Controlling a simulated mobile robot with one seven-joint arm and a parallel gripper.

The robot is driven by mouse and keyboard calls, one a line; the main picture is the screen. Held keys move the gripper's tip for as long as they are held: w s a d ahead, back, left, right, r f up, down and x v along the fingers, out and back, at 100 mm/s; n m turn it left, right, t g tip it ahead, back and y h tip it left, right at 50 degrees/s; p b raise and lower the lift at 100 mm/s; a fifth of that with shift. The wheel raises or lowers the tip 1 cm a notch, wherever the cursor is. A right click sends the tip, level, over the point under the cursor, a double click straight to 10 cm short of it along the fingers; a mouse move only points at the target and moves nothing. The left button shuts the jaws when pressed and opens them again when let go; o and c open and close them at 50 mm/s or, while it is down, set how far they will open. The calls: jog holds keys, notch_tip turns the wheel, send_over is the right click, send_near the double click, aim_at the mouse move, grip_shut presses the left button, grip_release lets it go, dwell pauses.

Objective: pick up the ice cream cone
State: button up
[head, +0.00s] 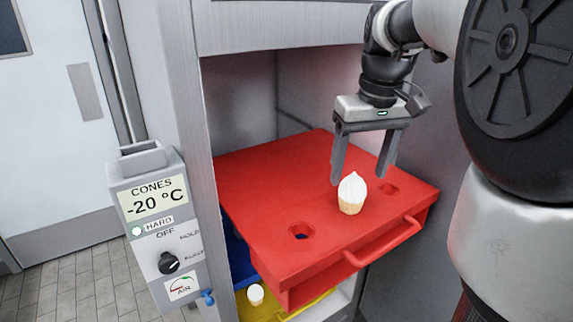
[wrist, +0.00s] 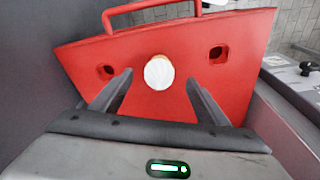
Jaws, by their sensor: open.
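The ice cream cone (head: 351,194) has a white swirled top and a tan wafer base. It stands upright in the red tray (head: 270,190), between two empty holes. In the wrist view the cone (wrist: 159,72) shows from above as a white round shape, just beyond the fingertips and roughly centred between them. My gripper (head: 361,182) is open and points down at the tray, behind the cone in the head view. In the wrist view its two fingers (wrist: 158,78) are spread wide with nothing between them. I cannot tell the exact height of the fingertips above the tray.
The red tray's handle (head: 384,240) faces front. A second cone (head: 255,294) stands on a yellow tray (head: 305,306) lower down, with a blue tray (head: 238,255) between. The cabinet walls enclose the tray's sides. A control box (head: 155,225) is mounted at left.

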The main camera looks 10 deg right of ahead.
aim_at(356, 176)
jog(key=f, duration=0.2)
jog(key=w+f, duration=0.1)
jog(key=f, duration=0.1)
jog(key=shift+w+f, duration=0.15)
jog(key=shift+f, duration=0.1)
jog(key=c, duration=0.9)
jog(key=shift+o, duration=0.2)
jog(key=shift+r, duration=0.1)
